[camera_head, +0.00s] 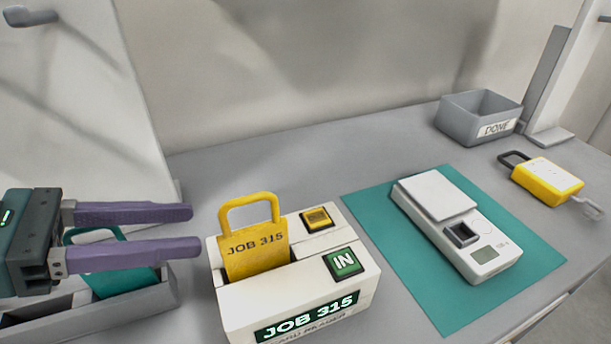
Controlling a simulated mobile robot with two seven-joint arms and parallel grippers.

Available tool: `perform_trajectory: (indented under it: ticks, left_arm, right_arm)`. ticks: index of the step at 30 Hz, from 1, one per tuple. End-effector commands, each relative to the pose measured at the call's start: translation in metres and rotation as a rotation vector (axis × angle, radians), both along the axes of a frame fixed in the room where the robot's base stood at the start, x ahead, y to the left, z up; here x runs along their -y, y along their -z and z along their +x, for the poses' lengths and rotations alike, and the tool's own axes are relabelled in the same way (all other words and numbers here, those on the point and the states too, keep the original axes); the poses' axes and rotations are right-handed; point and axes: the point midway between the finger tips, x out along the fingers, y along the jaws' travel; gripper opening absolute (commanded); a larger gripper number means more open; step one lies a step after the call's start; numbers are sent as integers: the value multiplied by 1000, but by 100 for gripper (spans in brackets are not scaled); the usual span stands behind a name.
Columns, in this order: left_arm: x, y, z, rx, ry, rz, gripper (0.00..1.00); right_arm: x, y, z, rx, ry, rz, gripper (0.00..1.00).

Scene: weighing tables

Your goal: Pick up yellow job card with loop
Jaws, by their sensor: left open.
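The yellow job card (257,260), marked "JOB 315", stands upright in the slot of the white card reader (287,299). Its yellow loop handle (250,199) sticks up above the reader. The reader shows a lit "JOB 315" display and a green "IN" sign. My left gripper (196,229) is open, with its two purple fingers pointing right. The fingertips end to the left of the card, apart from it in the picture, and nothing is between them at the tips. My right gripper is not in view.
A teal card with a loop (118,280) stands in a grey holder (110,318) behind my left fingers. A white scale (463,238) sits on a teal mat (385,255). A grey "DONE" bin (466,125) and a yellow device (545,181) are at the right.

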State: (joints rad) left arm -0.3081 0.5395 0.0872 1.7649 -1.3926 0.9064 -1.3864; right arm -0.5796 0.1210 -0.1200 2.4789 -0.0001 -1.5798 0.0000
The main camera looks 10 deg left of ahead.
Motion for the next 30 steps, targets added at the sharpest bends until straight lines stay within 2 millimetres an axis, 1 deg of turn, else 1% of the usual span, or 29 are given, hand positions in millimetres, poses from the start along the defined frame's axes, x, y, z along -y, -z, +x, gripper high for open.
perform_trajectory:
  ticks: [1,3,9,14,19,21,25,30]
  left_arm:
    - [-1,14,-4,0,31,31,45]
    - [2,19,-5,-1,58,53,45]
    - [26,28,9,-1,65,55,45]
    - [37,34,16,-3,64,55,45]
    - [59,39,26,-2,63,49,45]
    - [68,45,31,-3,62,51,45]
    - [77,51,37,-3,63,55,45]
    - [79,53,38,-4,64,57,45]
  right_arm:
    - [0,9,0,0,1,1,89]
    - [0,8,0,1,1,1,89]
    - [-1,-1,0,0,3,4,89]
    - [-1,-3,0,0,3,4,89]
    - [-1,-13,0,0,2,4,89]
    - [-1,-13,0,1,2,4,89]
    - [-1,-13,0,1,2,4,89]
    - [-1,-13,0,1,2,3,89]
